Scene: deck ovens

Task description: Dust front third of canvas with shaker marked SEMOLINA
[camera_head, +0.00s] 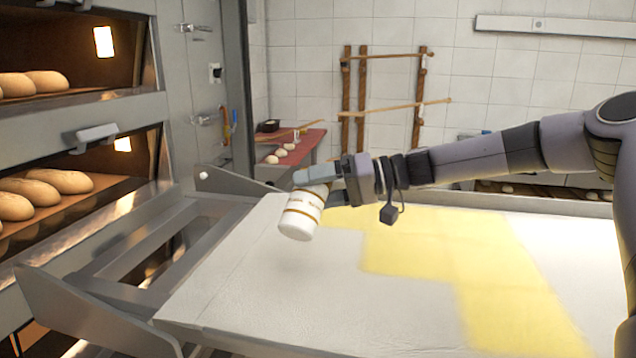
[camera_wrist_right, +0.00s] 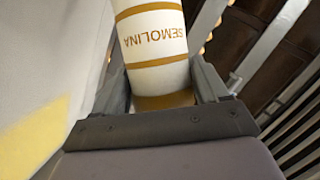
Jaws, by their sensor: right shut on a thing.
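The shaker (camera_head: 303,212) is white with tan bands, and its SEMOLINA lettering reads in the right wrist view (camera_wrist_right: 152,42). My right gripper (camera_head: 318,186) is shut on it. The shaker is tilted and held above the canvas, toward the left edge near the ovens. The canvas (camera_head: 250,290) is off-white and lies on a long flat loader. Yellow dusting (camera_head: 440,250) covers a stepped area across its middle and right parts. The left and near-left part of the canvas looks bare white. My left gripper does not show.
Deck ovens (camera_head: 90,130) with loaves inside stand at the left. A metal frame (camera_head: 130,260) lies between them and the canvas. A red table (camera_head: 300,147) with dough pieces and a wooden rack (camera_head: 382,95) stand at the back. The space over the canvas is clear apart from my right arm.

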